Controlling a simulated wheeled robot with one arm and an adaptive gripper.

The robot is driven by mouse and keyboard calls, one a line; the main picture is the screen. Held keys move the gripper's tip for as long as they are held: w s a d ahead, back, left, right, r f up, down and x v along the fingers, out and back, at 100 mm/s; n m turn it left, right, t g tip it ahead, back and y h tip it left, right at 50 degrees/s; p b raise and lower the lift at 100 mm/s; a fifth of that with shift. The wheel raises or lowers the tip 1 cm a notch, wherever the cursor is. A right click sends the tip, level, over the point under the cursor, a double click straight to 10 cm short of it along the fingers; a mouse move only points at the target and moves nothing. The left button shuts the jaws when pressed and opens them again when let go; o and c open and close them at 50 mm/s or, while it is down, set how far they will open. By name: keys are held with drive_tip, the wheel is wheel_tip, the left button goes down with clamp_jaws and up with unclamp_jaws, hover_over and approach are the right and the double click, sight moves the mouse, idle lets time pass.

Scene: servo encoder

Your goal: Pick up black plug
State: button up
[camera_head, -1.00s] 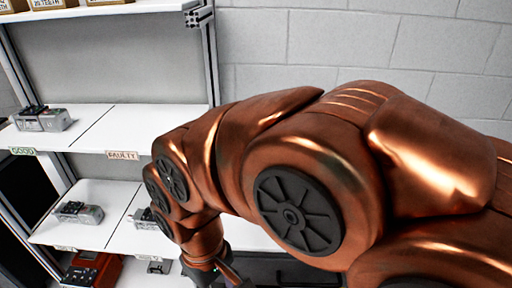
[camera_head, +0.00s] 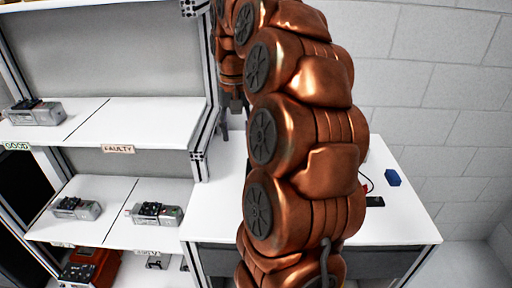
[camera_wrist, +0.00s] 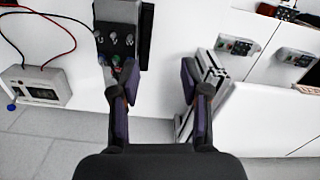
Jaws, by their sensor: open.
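I cannot make out the black plug for certain in either view. In the wrist view, a black lead (camera_wrist: 78,22) and a red lead (camera_wrist: 72,52) rise from a light grey box (camera_wrist: 38,88) at the left. The far end of the black lead runs towards a dark grey panel with knobs (camera_wrist: 117,18); its tip is unclear. My gripper (camera_wrist: 160,92) is open and empty, with its left finger near the lower end of that panel. In the head view my gripper (camera_head: 236,118) hangs beside the shelf post, partly hidden by my arm.
A white table (camera_head: 400,225) holds a small blue object (camera_head: 392,178) and a small black object (camera_head: 375,202). The white shelf (camera_head: 140,120) with its metal post (camera_head: 200,150) stands at the left. Grey servo units (camera_head: 155,213) lie on its levels.

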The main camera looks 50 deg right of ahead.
drive_tip(key=shift+m, duration=0.9)
drive_tip(key=d, duration=0.6)
drive_tip(key=shift+s+d+r, duration=0.15)
drive_tip(key=shift+s+r, duration=0.05)
drive_tip(key=shift+s, duration=0.1)
drive_tip(key=shift+s+d+f, duration=0.1)
drive_tip(key=shift+d, duration=0.2)
drive_tip(key=shift+f+p, duration=1.5)
drive_tip(key=shift+f, duration=2.25)
clamp_jaws()
drive_tip(key=shift+w+r, duration=0.15)
drive_tip(key=shift+w, duration=0.05)
